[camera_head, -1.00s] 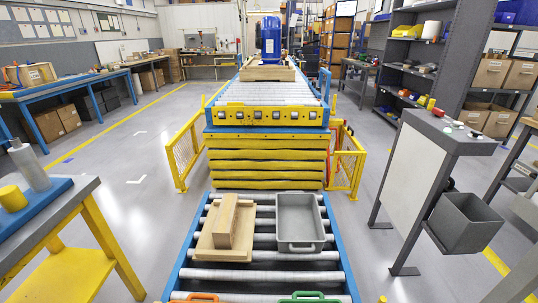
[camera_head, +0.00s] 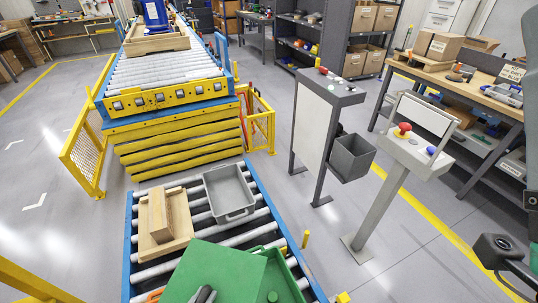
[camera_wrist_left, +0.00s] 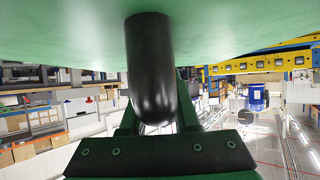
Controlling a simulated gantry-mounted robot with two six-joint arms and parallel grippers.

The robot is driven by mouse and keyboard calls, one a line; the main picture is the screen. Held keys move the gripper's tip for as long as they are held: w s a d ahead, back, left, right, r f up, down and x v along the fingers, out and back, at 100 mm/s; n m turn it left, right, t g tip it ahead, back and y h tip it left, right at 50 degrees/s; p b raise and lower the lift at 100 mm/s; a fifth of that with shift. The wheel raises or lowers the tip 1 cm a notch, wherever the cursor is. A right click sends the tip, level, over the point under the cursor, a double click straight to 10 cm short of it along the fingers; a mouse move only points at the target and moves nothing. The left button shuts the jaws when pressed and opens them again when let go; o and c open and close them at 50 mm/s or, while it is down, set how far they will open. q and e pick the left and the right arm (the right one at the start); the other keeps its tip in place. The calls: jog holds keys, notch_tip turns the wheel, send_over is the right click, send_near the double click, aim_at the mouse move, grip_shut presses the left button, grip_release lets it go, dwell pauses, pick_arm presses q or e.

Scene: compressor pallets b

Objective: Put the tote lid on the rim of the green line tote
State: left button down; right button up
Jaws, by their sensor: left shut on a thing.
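The tote lid (camera_head: 213,272) is a flat green panel at the bottom of the head view. My left gripper (camera_head: 203,295) is shut on it, with only its dark tips showing at the picture's bottom edge. In the left wrist view the lid (camera_wrist_left: 230,25) fills the top, with a dark rounded part in front of it. The green line tote (camera_head: 285,262) shows only in part beside and beneath the lid; most of its rim is hidden, and I cannot tell whether they touch. Dark parts of my right arm show at the right edge; its fingertips are not clear.
A grey tote (camera_head: 229,192) and a wooden tray (camera_head: 180,238) with a wooden block (camera_head: 158,216) sit on the roller conveyor (camera_head: 251,168) beyond the lid. A control pedestal (camera_head: 380,205) and a grey bin (camera_head: 352,157) stand to the right. Open floor lies between.

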pick_arm(q)
jog(key=shift+s+a+f+n+y, duration=0.15)
jog(key=shift+a+f+n+y, duration=0.15)
jog(key=shift+a+y, duration=0.2)
jog(key=shift+s+a+f+n+y, duration=0.1)
jog(key=shift+a+f+n+y, duration=0.05)
jog(key=shift+a+n+y, duration=0.3)
jog(key=s+r+p, duration=0.3)
jog(key=r+p, duration=1.4)
jog(key=p, duration=0.2)
jog(key=s+r+p, duration=0.3)
jog(key=r+p, duration=1.5)
jog(key=p, duration=0.1)
jog(key=shift+s+r, duration=0.15)
jog(key=shift+s, duration=0.2)
jog(key=shift+a+n, duration=0.1)
jog(key=shift+n, duration=0.15)
